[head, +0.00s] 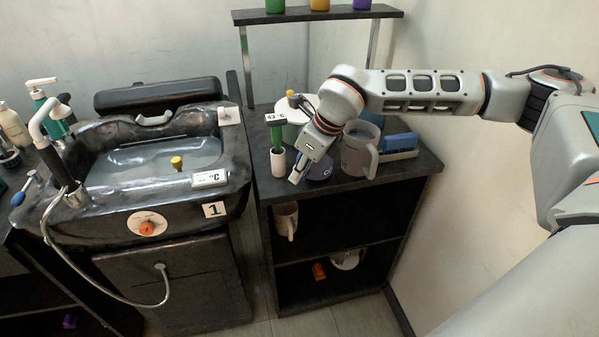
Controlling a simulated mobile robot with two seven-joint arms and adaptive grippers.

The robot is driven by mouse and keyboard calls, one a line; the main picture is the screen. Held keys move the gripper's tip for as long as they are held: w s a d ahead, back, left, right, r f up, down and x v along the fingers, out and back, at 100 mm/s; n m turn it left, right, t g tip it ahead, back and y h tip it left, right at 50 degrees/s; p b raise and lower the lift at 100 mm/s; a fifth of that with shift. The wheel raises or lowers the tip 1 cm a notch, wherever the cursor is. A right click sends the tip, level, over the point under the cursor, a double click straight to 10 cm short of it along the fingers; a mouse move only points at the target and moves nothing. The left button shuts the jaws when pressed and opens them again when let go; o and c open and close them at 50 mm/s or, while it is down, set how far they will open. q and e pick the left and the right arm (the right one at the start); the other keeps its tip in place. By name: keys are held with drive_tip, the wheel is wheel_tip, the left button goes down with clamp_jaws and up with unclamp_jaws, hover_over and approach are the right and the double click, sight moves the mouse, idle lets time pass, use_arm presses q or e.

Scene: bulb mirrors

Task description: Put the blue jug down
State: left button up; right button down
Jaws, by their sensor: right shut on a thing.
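My right gripper (301,172) reaches down over the top of the dark shelf unit (405,178) and is shut. The blue jug (320,170) shows as a dark blue rounded shape right at the gripper's fingers, which appear closed on it. The gripper hides much of the jug, including its handle. The jug is low over the shelf top, near its front edge; I cannot tell whether its base touches the surface. My left gripper is out of view.
A grey jug (359,152) stands close to the right of the blue jug. A black wash basin (150,160) stands left of the unit.

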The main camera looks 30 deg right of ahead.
drive_tip(key=shift+f, duration=0.2)
drive_tip(key=shift+f, duration=0.15)
drive_tip(key=c, duration=2)
unclamp_jaws()
drive_tip(key=shift+c, duration=0.2)
